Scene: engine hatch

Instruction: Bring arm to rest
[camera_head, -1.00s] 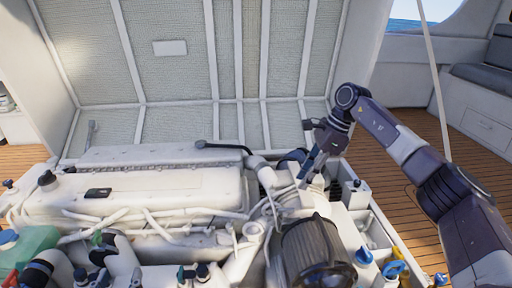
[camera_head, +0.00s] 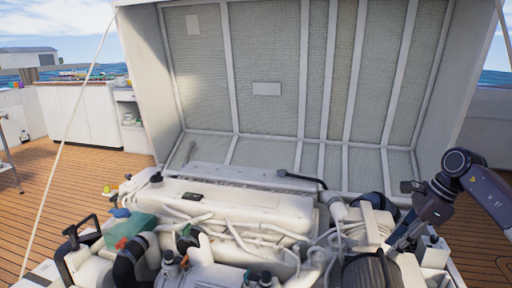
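My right gripper (camera_head: 398,242) hangs tilted downward from its wrist at the right edge of the engine (camera_head: 220,203). My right arm (camera_head: 487,190) comes in from the right edge of the view. The gripper fingers are dark and small against dark engine parts, so I cannot tell whether they are open or shut, or whether they touch anything. No held object can be made out. My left arm and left gripper are not in view.
The raised hatch lid (camera_head: 266,89) stands behind the engine. The wooden deck (camera_head: 60,185) on the left is largely clear. A white cabinet (camera_head: 80,112) stands at the back left.

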